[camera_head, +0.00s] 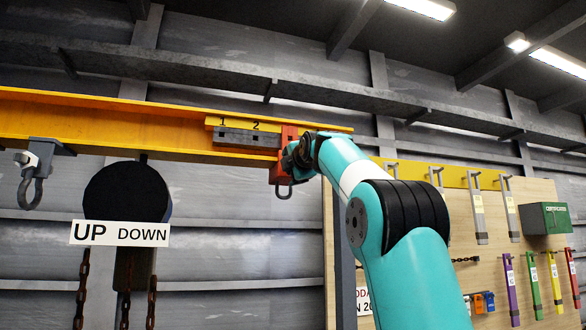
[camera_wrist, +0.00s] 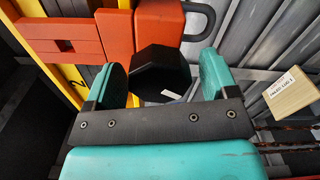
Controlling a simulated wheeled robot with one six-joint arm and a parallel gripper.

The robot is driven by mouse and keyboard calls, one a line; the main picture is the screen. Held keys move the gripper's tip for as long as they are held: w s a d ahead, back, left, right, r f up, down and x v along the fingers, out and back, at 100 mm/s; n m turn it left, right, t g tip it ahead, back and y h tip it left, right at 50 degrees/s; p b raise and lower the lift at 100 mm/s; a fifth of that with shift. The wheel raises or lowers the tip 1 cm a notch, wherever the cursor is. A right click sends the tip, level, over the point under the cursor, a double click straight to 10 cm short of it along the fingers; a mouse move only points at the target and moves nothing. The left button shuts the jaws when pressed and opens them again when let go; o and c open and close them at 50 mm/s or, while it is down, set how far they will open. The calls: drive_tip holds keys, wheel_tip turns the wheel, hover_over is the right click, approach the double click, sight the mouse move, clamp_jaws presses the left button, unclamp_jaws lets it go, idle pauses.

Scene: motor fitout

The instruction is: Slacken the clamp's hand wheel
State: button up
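The orange-red clamp (camera_head: 288,139) sits on the yellow beam (camera_head: 90,118), at the right end of a strip numbered 1 and 2. A shackle hangs below it. In the wrist view the clamp body (camera_wrist: 158,24) is at the top centre. Its hand wheel (camera_wrist: 160,72) is a black octagonal knob with a small pale mark. My gripper (camera_wrist: 163,70) has its two teal fingers on either side of the wheel, with a narrow gap visible at the right finger. Whether the left finger touches the wheel is unclear. In the head view my gripper (camera_head: 297,158) hides the wheel.
A hoist with an UP/DOWN sign (camera_head: 119,233) and rusty chains hangs left of my arm. A grey shackled fitting (camera_head: 38,168) is at far left. A wooden tool board (camera_head: 490,262) with several hanging tools and a green box (camera_head: 545,218) is at right.

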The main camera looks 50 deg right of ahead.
drive_tip(key=b+v, duration=0.7)
drive_tip(key=v, duration=1)
drive_tip(key=shift+a+b, duration=0.2)
drive_tip(key=shift+b, duration=0.1)
drive_tip(key=shift+s, duration=0.1)
idle(0.4)
